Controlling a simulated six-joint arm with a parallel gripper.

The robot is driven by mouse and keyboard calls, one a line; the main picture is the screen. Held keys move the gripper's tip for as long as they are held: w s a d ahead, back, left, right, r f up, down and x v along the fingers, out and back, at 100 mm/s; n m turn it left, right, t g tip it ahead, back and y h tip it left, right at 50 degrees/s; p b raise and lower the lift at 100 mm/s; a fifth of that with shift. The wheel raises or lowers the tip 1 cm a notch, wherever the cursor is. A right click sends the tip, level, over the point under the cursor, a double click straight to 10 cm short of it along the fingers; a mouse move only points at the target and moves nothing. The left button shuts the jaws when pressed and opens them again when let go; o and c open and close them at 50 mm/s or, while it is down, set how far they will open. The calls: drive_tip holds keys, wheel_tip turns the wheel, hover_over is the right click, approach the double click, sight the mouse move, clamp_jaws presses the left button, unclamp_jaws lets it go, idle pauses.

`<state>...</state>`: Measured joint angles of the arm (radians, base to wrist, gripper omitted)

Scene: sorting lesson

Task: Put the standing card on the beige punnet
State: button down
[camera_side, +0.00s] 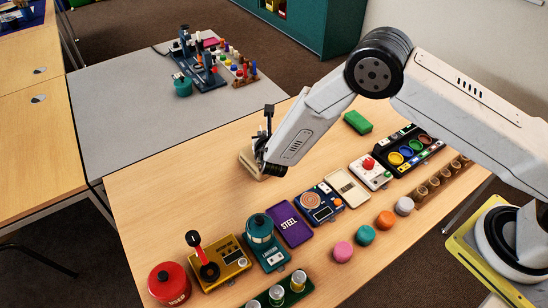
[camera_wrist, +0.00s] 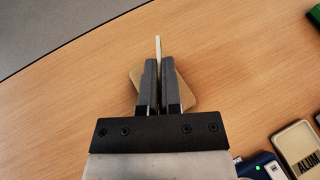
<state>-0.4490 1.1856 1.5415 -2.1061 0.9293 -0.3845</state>
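A thin pale card (camera_wrist: 158,48) shows nearly edge-on in the wrist view, upright between my fingertips. My gripper (camera_wrist: 159,72) is closed around it, one dark finger on each side. The card cannot be made out there.
A purple STEEL case (camera_side: 289,224), a blue device (camera_side: 320,203) and a cream tray (camera_side: 347,188) stand in a row nearer the camera. A teal lantern (camera_side: 260,230) and a red pot (camera_side: 169,283) are nearby. A green block (camera_side: 358,122) lies behind. Wood around the punnet is clear.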

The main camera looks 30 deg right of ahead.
drive_tip(key=shift+f, duration=1.1)
drive_tip(key=shift+f, duration=0.15)
drive_tip(key=c, duration=0.8)
unclamp_jaws()
drive_tip(key=shift+s+a+r, duration=0.15)
drive_tip(key=shift+s+r, duration=0.15)
drive_tip(key=v, duration=1.1)
drive_tip(key=shift+s, duration=0.15)
